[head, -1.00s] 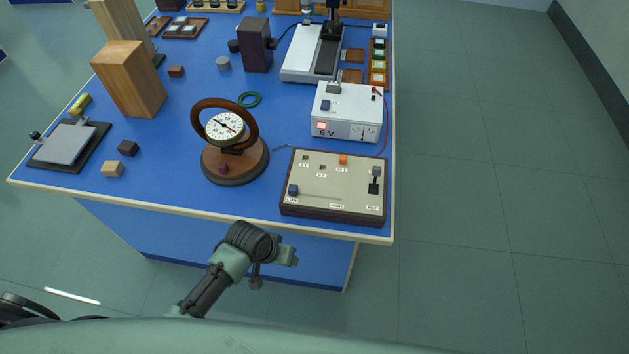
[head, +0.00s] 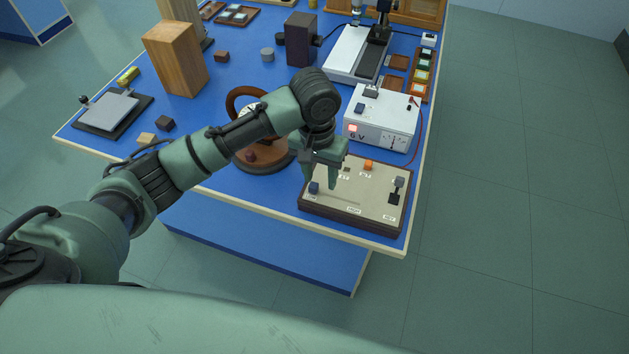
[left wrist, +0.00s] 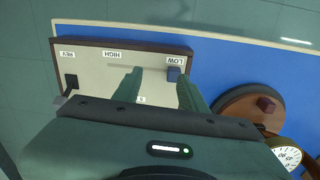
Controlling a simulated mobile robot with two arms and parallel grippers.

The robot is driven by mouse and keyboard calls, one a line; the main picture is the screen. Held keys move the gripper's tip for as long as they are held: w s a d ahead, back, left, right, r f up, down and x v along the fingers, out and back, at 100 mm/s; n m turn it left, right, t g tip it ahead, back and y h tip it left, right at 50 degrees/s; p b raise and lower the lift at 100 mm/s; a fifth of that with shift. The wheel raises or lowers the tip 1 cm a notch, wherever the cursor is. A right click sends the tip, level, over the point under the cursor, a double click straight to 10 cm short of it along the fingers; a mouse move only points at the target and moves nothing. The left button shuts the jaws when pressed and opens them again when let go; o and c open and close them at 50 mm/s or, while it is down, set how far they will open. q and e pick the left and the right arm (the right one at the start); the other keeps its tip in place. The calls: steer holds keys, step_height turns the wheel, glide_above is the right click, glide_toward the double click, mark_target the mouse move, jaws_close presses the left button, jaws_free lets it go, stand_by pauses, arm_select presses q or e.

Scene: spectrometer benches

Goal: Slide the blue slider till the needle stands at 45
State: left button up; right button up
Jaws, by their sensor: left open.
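The blue slider (head: 314,187) is a small dark blue knob at the left end of the slot on the beige panel box (head: 355,215). In the left wrist view the blue slider (left wrist: 173,74) sits by the LOW label. My left gripper (head: 320,181) is open and empty above the panel, pointing down. In the left wrist view the slider lies near the right-hand finger of the gripper (left wrist: 160,80); I cannot tell if they touch. The round dial on its wooden stand (head: 262,160) is mostly behind my left arm. Part of its face (left wrist: 288,157) shows in the left wrist view, but no needle.
The blue table's front edge (head: 375,246) is close in front.

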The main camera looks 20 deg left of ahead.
mark_target(313, 185)
arm_select(q)
steer(key=shift+w+a+r+n+y, duration=0.3)
steer(key=shift+w+a+r+n, duration=0.1)
steer(key=shift+w+a+r, duration=0.45)
steer(key=shift+s+a+f, duration=0.1)
steer(key=shift+a, duration=0.15)
step_height(313, 185, down, 7)
steer(key=shift+d+f+p, duration=0.1)
steer(key=shift+f+p, duration=0.05)
steer(key=shift+p, duration=0.35)
jaws_close()
stand_by(0.4)
